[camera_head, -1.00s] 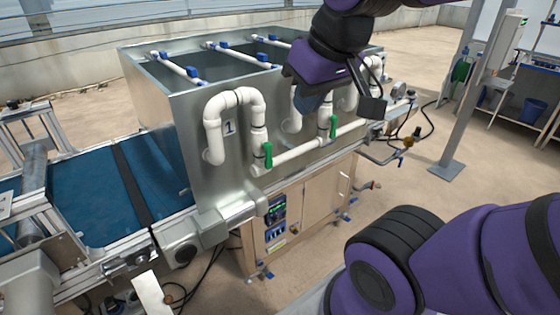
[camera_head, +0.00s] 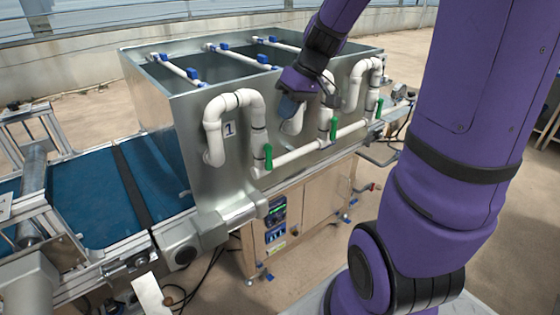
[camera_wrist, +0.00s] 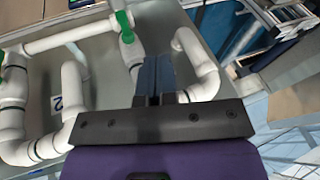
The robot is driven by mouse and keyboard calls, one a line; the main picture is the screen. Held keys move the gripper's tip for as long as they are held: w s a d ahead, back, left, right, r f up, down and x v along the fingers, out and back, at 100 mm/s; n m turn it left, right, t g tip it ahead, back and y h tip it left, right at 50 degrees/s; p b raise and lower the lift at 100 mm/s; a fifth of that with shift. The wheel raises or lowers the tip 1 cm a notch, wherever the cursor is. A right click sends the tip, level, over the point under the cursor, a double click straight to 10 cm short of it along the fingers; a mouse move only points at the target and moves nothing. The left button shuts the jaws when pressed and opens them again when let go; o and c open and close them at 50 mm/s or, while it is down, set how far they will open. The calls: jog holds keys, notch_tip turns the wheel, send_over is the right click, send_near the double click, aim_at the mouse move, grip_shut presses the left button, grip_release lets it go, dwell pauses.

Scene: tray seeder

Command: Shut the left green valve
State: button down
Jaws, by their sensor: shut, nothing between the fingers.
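The left green valve (camera_head: 268,156) is on the white pipe marked 1, at the left of the metal tank's front. Its handle stands upright, along the vertical pipe leg. The wrist view is roughly upside down; there the same handle (camera_wrist: 124,27) shows above my fingertips, apart from them. My gripper (camera_head: 288,107) is up and to the right of this valve in the head view, in front of the tank. Its blue-grey fingers are together and empty in the wrist view (camera_wrist: 155,73). The fingers cover part of pipe 1 there.
A middle green valve (camera_head: 333,128) and a right green valve (camera_head: 379,108) sit on similar pipes along the tank (camera_head: 190,105). A horizontal white pipe (camera_head: 298,154) links them. A blue conveyor belt (camera_head: 85,195) lies left. The space before the left valve looks clear.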

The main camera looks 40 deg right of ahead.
jog(key=t+y, duration=0.1)
jog(key=y, duration=0.1)
send_near(268, 157)
jog(key=d+f, duration=0.2)
jog(key=d, duration=0.6)
jog(key=shift+t, duration=0.3)
jog(key=shift+s+a+r+x, duration=0.15)
jog(key=shift+s+a+x, duration=0.2)
jog(key=shift+x, duration=1.7)
jog(key=shift+s+a+r+x, duration=0.15)
jog(key=shift+a+x, duration=0.35)
jog(key=shift+x, duration=1.6)
jog(key=shift+s+a+r+x, duration=0.15)
jog(key=shift+s+a+x, duration=0.2)
jog(key=shift+x, duration=1.7)
